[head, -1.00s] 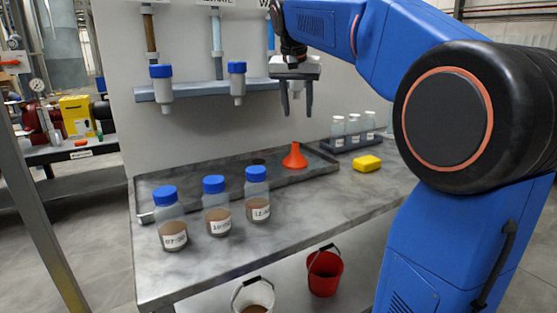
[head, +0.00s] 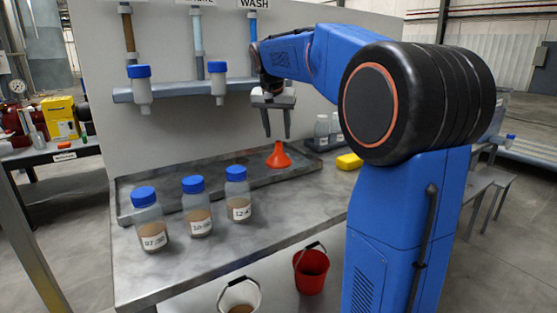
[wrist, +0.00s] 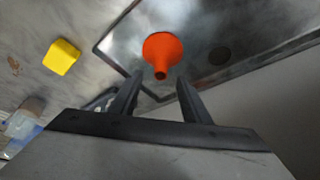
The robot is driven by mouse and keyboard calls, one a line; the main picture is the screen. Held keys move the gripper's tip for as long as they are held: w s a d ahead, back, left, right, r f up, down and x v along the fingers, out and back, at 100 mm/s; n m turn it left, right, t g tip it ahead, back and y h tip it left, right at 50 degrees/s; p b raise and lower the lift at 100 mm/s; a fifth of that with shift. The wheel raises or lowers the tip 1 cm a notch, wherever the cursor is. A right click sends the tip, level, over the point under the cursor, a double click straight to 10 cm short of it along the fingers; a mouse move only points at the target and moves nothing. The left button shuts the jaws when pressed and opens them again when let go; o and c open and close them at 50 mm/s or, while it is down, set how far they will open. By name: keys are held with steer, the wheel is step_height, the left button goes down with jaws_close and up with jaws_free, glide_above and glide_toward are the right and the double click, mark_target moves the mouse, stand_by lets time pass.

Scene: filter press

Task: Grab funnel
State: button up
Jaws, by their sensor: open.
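The orange funnel (head: 278,156) stands with its wide end down and its spout up in the shallow metal tray (head: 150,193) on the bench. My gripper (head: 277,137) is open and points down, with its fingertips just above the funnel in the head view. In the wrist view the funnel (wrist: 163,54) lies beyond the fingertips (wrist: 160,82), its spout towards the gap between them. The fingers look apart from the funnel and hold nothing.
Several blue-capped sample bottles (head: 198,207) stand at the bench's front left. A yellow block (head: 349,161) and a rack of small bottles (head: 321,142) are to the right. Two blue-capped bottles hang from the wall rail (head: 178,91). A red bucket (head: 310,272) is below.

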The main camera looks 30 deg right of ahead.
mark_target(279, 142)
steer(key=shift+w+x, duration=0.2)
steer(key=shift+x, duration=2.7)
steer(key=shift+d+r, duration=0.1)
jaws_close()
